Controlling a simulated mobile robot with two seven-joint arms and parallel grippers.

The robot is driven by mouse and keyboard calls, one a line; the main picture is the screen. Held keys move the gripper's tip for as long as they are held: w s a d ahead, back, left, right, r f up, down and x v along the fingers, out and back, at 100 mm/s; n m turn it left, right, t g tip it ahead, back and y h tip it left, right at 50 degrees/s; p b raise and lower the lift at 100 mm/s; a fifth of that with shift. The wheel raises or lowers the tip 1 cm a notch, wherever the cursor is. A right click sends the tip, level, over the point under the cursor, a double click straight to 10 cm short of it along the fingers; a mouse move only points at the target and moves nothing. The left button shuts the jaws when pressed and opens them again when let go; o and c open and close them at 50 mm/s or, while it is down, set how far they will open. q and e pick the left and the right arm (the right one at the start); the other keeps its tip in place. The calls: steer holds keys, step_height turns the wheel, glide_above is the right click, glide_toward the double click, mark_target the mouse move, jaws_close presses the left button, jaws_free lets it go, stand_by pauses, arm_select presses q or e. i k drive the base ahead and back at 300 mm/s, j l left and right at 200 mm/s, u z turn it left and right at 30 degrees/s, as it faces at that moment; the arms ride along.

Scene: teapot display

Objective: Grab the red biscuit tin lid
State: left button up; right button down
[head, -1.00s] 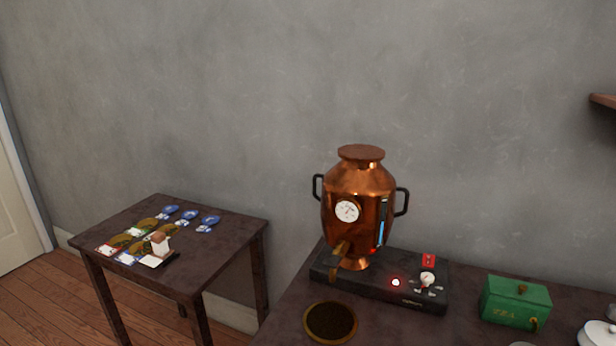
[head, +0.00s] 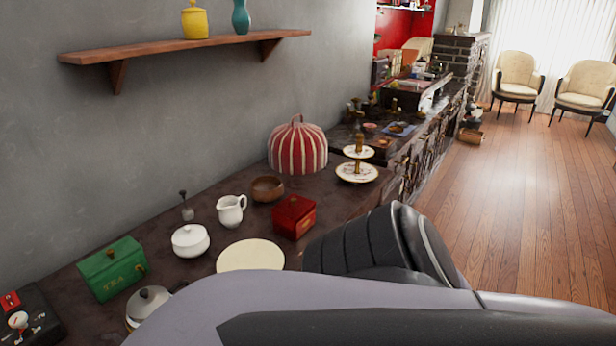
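The red biscuit tin (head: 294,220) stands on the dark table right of the white jug. Its lid (head: 294,207) is on top, with a small gold-coloured fitting on it. A large grey and black arm of mine crosses the bottom of the head view, in front of the table. Its black segment ends just right of and nearer than the red tin. No gripper fingers show in the head view, so neither gripper can be seen.
Near the tin stand a white jug (head: 231,210), a brown bowl (head: 267,189), a cream plate (head: 250,256), a white sugar bowl (head: 190,240), a green tea tin (head: 112,268), a striped tea cosy (head: 298,148) and a tiered stand (head: 357,172). A shelf (head: 185,47) hangs above. Open floor lies right.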

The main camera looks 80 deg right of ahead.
mark_target(295, 206)
steer(key=z, duration=2.45)
